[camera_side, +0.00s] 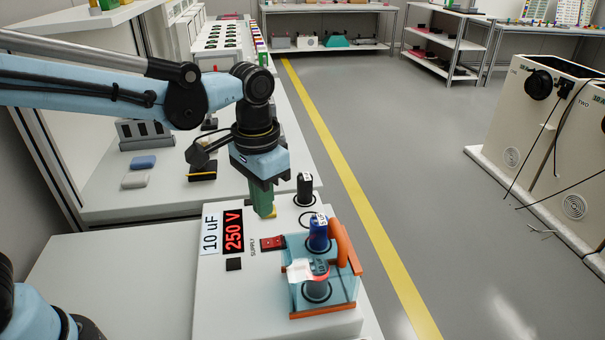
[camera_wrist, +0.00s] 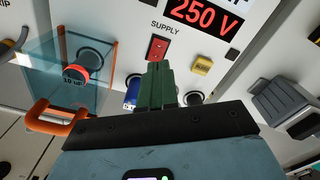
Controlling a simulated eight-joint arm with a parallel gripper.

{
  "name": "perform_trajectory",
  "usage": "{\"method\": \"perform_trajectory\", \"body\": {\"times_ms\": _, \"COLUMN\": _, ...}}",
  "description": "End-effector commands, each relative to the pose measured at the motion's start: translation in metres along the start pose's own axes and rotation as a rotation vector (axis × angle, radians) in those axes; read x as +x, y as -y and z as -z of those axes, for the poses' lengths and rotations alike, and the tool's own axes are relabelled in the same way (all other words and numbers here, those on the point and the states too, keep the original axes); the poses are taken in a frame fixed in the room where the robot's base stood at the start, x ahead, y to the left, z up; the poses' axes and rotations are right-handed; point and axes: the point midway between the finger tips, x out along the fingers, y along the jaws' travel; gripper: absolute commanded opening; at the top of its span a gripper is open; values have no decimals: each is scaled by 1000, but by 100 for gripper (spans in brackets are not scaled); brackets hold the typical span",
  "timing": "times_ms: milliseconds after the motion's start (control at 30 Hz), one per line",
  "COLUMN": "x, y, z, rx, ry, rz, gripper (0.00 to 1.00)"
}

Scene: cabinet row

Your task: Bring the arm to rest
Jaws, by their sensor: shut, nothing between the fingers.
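My gripper (camera_side: 265,212) is shut and empty, pointing down above the white supply unit (camera_side: 210,300). Its green fingers show in the wrist view (camera_wrist: 157,68), their tips just below the red switch (camera_wrist: 158,48) in the picture. In the side view the red switch (camera_side: 272,243) lies in front of the fingers, and they look apart from it. The unit's display (camera_side: 233,232) reads 250 V. A clear box with an orange handle (camera_side: 342,243) covers the terminal at the front right. A blue cylinder (camera_side: 318,232) stands at the box's far side.
A black post (camera_side: 304,188) stands right of my gripper. A yellow button (camera_wrist: 202,65) is beside the fingers. Behind are a bench with blue (camera_side: 143,162) and white blocks. Beige cabinets (camera_side: 550,130) stand right, across open grey floor with a yellow line (camera_side: 350,185).

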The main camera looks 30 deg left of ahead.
Motion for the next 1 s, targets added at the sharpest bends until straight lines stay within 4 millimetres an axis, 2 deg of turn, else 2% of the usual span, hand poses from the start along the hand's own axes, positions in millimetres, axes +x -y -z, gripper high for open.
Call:
{"method": "perform_trajectory", "body": {"times_ms": 167, "x": -8, "y": 15, "z": -12, "rx": -33, "ry": -67, "rz": -2, "gripper": 0}}
{"method": "perform_trajectory", "body": {"times_ms": 400, "x": -20, "y": 49, "z": -44, "rx": -116, "ry": -265, "rz": 8, "gripper": 0}}
{"method": "perform_trajectory", "body": {"times_ms": 633, "x": -19, "y": 77, "z": -75, "rx": -194, "ry": -457, "rz": 39, "gripper": 0}}
{"method": "perform_trajectory", "body": {"times_ms": 800, "x": -14, "y": 90, "z": -90, "rx": -234, "ry": -560, "rz": 66, "gripper": 0}}
{"method": "perform_trajectory", "body": {"times_ms": 1000, "x": -11, "y": 96, "z": -97, "rx": -251, "ry": -612, "rz": 81, "gripper": 0}}
